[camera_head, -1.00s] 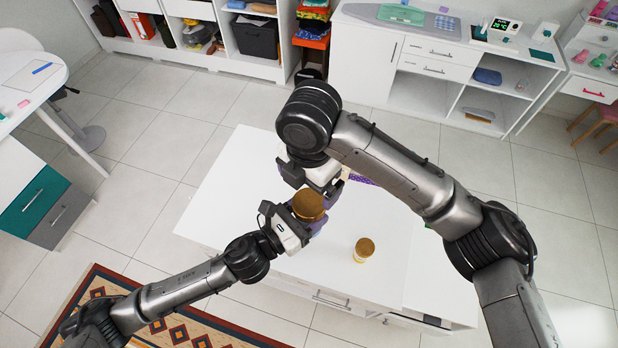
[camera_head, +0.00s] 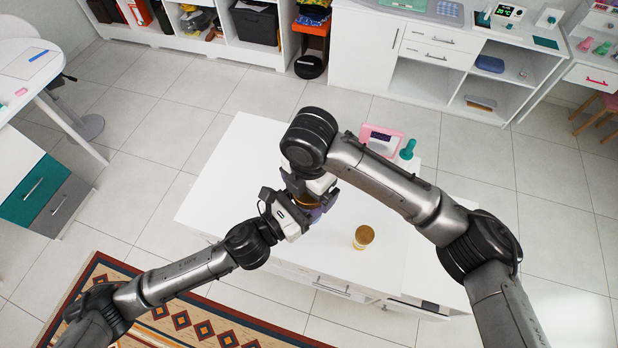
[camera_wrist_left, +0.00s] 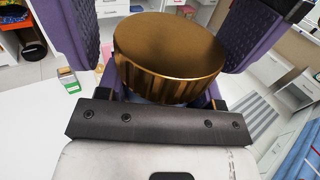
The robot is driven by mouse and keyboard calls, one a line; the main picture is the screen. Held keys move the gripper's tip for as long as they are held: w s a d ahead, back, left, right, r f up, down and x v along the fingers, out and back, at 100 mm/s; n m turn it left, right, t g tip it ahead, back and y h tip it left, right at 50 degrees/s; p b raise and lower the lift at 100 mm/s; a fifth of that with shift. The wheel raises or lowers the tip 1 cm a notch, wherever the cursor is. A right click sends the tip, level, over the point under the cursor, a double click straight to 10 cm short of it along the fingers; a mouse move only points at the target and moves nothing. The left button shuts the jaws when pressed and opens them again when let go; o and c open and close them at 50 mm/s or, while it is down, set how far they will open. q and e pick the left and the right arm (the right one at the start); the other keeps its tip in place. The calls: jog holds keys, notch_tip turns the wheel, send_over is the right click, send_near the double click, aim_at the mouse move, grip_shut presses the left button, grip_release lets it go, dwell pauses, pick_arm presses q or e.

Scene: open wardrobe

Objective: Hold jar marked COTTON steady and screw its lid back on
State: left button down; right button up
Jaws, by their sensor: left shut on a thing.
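A broad gold lid (camera_wrist_left: 168,50) with a ribbed side fills the middle of the left wrist view. In the head view its edge (camera_head: 329,201) shows between my grippers. I cannot tell whether the lid is seated straight.
A second gold-topped jar (camera_head: 363,238) stands on the white island top (camera_head: 225,190), right of my grippers. A pink-framed object (camera_head: 382,140) and a green object (camera_head: 408,150) stand at the back right. The island's left part is clear.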

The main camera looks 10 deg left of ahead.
jog(key=shift+f, duration=0.2)
jog(key=c, duration=0.5)
jog(key=o, duration=0.6)
jog(key=shift+c, duration=0.2)
jog(key=shift+r, duration=0.1)
notch_tip(320, 180, up, 12)
dwell(0.6)
